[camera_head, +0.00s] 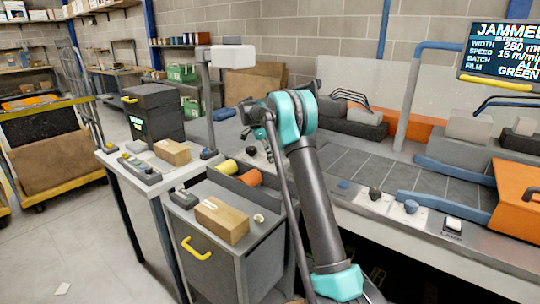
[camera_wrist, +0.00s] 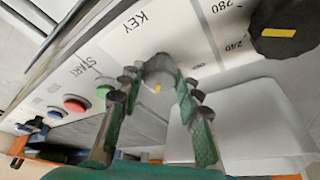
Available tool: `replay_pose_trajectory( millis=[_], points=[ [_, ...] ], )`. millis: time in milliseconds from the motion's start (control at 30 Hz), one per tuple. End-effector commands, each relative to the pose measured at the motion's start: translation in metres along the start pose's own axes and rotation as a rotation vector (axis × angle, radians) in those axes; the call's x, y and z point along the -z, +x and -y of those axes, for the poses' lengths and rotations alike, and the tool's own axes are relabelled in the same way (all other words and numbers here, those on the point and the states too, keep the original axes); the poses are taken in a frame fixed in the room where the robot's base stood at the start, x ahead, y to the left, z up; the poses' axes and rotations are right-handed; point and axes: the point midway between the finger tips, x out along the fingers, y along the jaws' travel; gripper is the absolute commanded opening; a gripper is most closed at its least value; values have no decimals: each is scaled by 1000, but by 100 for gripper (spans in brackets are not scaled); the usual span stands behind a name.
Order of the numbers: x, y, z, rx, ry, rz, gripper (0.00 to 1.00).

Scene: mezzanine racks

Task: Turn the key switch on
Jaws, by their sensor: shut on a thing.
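In the wrist view, the key switch (camera_wrist: 158,70) is a grey round knob with a small yellow mark on its near side, on a white panel beside the printed word KEY. My gripper (camera_wrist: 160,86) has its two green-backed fingers on either side of the knob, shut on it. The fingertips cover part of its sides. In the head view, my arm reaches over the machine, and the key switch cannot be made out there.
On the panel, a green button (camera_wrist: 103,91), a red button (camera_wrist: 75,104) and a black dial (camera_wrist: 287,28) lie near the key. In the head view, a screen (camera_head: 503,55) reads JAMMED. A grey cabinet (camera_head: 225,245) and a white table (camera_head: 130,160) stand at left.

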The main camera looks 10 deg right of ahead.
Motion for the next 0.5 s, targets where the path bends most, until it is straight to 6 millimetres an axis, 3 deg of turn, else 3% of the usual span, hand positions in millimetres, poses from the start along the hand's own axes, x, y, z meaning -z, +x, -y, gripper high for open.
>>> replay_pose_trajectory(
  millis=[467, 500],
  points=[
    [0, 0, 0, -4, 10, 1, 5],
    [0, 0, 0, -4, 10, 1, 38]
  ],
)
